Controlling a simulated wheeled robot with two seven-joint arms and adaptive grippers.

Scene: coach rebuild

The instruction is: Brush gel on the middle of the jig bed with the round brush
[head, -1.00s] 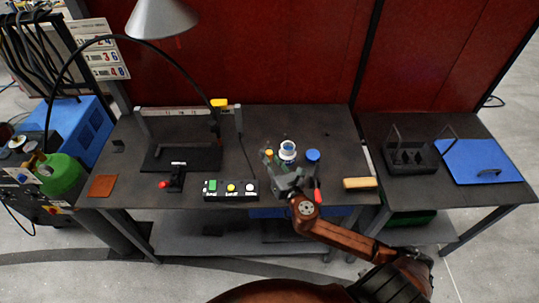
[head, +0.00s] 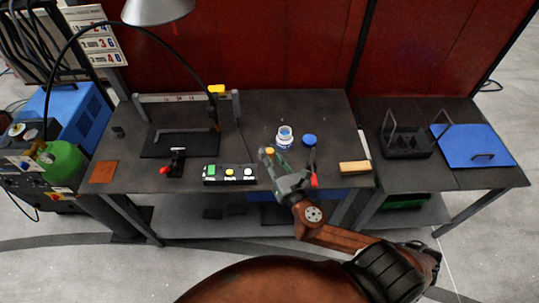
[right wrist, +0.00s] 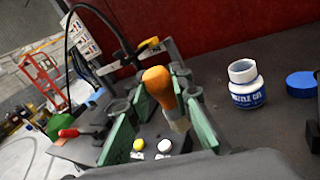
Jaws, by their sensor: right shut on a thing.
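My right gripper (head: 274,158) is shut on the round brush (right wrist: 157,82). The brush's orange handle shows between the green finger pads in the right wrist view; its bristles cannot be made out. The gripper is above the front part of the bench, just nearer to me than the gel jar (head: 285,136). The jar is white with a blue label, open and upright; it also shows in the right wrist view (right wrist: 246,85). Its blue lid (head: 310,140) lies to its right. The jig bed (head: 203,147) is a dark plate at left with an angled bar. My left gripper is out of view.
A button box (head: 229,174) and a red-handled clamp (head: 174,165) stand between jig and front edge. A lamp (head: 158,10) hangs above the left side. A tan block (head: 355,168) and a dark rack (head: 405,142) are at right. Bench between jig and jar is mostly clear.

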